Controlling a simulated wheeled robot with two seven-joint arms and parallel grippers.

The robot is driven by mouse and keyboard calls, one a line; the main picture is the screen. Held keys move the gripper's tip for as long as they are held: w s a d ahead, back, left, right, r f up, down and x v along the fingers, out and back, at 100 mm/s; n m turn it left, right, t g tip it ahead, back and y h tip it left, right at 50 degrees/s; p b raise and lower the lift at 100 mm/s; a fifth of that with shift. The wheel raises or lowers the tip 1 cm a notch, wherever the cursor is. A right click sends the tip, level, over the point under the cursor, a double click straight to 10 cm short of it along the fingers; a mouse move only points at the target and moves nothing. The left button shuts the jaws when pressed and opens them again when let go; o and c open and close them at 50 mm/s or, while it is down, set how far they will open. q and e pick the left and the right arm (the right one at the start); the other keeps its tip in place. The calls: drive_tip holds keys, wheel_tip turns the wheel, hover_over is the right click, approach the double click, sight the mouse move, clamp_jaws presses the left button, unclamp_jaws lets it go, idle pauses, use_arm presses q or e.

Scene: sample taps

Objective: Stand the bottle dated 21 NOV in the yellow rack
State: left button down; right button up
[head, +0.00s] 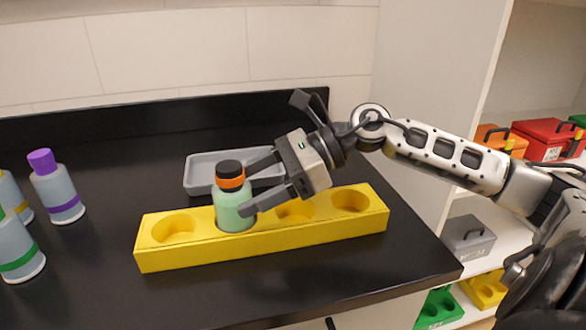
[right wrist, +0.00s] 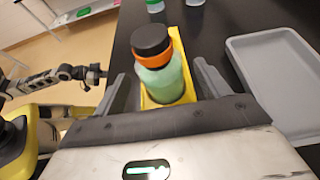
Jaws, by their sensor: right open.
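A green bottle with a black cap and orange band (head: 234,205) stands upright in the second hole from the left of the yellow rack (head: 330,229). No date shows on the side of it that I see. My right gripper (head: 248,185) is open around the bottle, one finger on each side. The right wrist view shows the bottle (right wrist: 160,75) between the two spread fingers (right wrist: 163,88), with a gap beside it. The rack's other holes that I see are empty.
A grey tray (head: 199,174) lies behind the rack. Several bottles stand at the left, one with a purple cap (head: 56,188) and one with a green band (head: 17,250). Shelves with coloured boxes (head: 549,139) are at the right. The black counter is clear in front of the rack.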

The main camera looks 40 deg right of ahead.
drive_tip(key=b+v, duration=0.1)
drive_tip(key=v, duration=0.7)
drive_tip(key=shift+d+r, duration=0.15)
drive_tip(key=shift+d, duration=0.05)
drive_tip(key=shift+s, duration=0.1)
idle(0.3)
